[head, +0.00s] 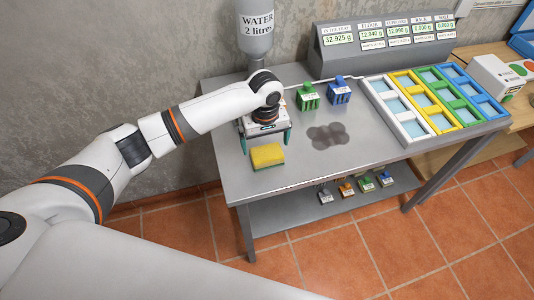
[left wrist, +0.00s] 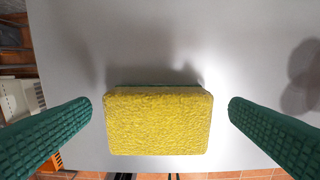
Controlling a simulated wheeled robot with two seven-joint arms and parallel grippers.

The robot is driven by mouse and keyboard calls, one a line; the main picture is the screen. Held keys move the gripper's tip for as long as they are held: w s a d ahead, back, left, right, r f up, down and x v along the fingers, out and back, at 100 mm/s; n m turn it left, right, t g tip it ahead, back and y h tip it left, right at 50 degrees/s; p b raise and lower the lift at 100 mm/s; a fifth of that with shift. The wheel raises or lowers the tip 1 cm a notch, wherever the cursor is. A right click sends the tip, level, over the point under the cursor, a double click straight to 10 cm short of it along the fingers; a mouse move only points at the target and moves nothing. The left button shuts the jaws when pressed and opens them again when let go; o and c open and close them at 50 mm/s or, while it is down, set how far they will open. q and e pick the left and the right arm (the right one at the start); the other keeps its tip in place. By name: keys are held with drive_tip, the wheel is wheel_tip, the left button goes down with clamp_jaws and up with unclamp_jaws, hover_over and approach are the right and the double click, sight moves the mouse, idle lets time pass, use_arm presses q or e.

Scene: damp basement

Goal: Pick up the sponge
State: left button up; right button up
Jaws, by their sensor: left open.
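A yellow sponge (head: 267,156) with a green underside lies on the grey metal table, near its front left edge. My left gripper (head: 265,138) is just behind the sponge in the head view, pointing down at the table. In the left wrist view the sponge (left wrist: 158,122) sits between the two green fingers (left wrist: 160,110), with a gap on each side. The fingers are wide apart, and nothing is held. My right gripper is not in view.
Green (head: 309,96) and blue (head: 340,90) clip-like blocks stand behind the sponge. A dark wet patch (head: 328,135) lies to its right. A rack of coloured frames (head: 414,127) fills the table's right side. A water bottle (head: 256,40) hangs at the back.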

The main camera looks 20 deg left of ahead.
sight(265, 149)
use_arm(q)
drive_tip(key=shift+s+f, duration=0.25)
drive_tip(key=shift+f, duration=1.2)
drive_tip(key=shift+w+f, duration=0.1)
drive_tip(key=shift+c, duration=0.3)
drive_tip(key=c, duration=0.9)
drive_tip(key=shift+c, duration=0.3)
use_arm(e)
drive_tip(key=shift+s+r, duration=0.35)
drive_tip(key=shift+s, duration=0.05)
